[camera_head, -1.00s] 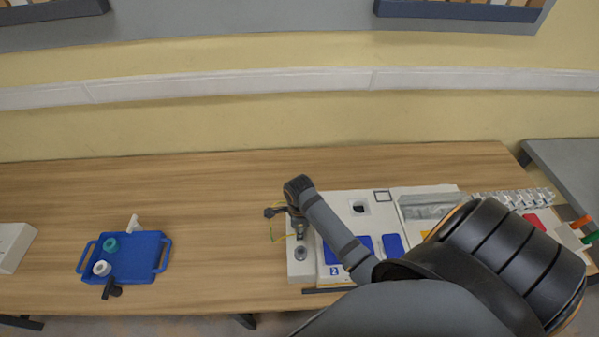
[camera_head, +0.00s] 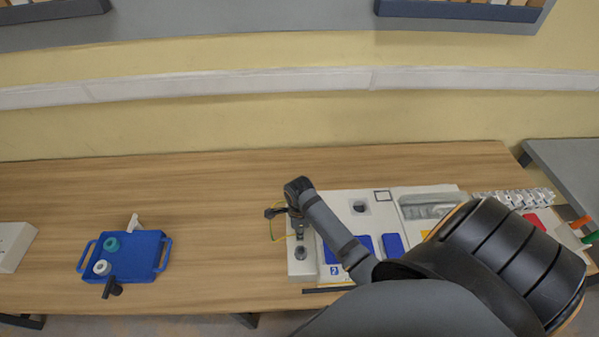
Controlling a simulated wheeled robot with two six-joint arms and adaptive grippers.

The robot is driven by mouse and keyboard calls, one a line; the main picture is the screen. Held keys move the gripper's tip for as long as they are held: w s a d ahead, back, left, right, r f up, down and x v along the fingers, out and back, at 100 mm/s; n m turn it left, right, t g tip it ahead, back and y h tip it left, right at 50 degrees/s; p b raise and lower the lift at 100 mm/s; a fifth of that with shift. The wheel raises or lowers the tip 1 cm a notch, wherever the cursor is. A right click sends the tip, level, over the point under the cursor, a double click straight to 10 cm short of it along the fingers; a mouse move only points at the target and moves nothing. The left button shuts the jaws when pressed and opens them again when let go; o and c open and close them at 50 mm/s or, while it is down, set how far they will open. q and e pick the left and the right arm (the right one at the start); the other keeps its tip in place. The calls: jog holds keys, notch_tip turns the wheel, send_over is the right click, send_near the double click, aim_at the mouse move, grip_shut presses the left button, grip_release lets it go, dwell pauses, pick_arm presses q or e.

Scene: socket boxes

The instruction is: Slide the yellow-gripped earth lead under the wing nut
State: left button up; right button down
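My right arm comes in from the lower right, and its gripper (camera_head: 276,212) is over the left end of a white panel (camera_head: 301,272). The gripper is small, dark and seen from above, so I cannot tell whether its fingers are open or shut. A thin yellow-green lead (camera_head: 272,232) hangs in a curve below the gripper, at the panel's left edge. Its grip and tip are not clear. A grey round fitting (camera_head: 301,253) stands on the panel just below the gripper. I cannot make out the wing nut for certain.
A blue tray (camera_head: 150,264) with a teal part (camera_head: 111,244), a white ring (camera_head: 102,267) and a black part (camera_head: 112,289) sits at the left. A white box (camera_head: 12,245) is at the far left. Bare wooden table (camera_head: 220,235) lies between tray and panel.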

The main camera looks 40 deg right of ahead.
jog(key=shift+w+d, duration=0.1)
jog(key=shift+w, duration=0.05)
jog(key=shift+w+d, duration=0.35)
jog(key=shift+w, duration=0.2)
dwell(0.3)
jog(key=shift+w+d, duration=0.3)
jog(key=shift+w, duration=0.3)
jog(key=c, duration=1.1)
grip_release()
jog(key=shift+o, duration=0.2)
notch_tip(320, 180, up, 12)
jog(key=shift+s, duration=0.1)
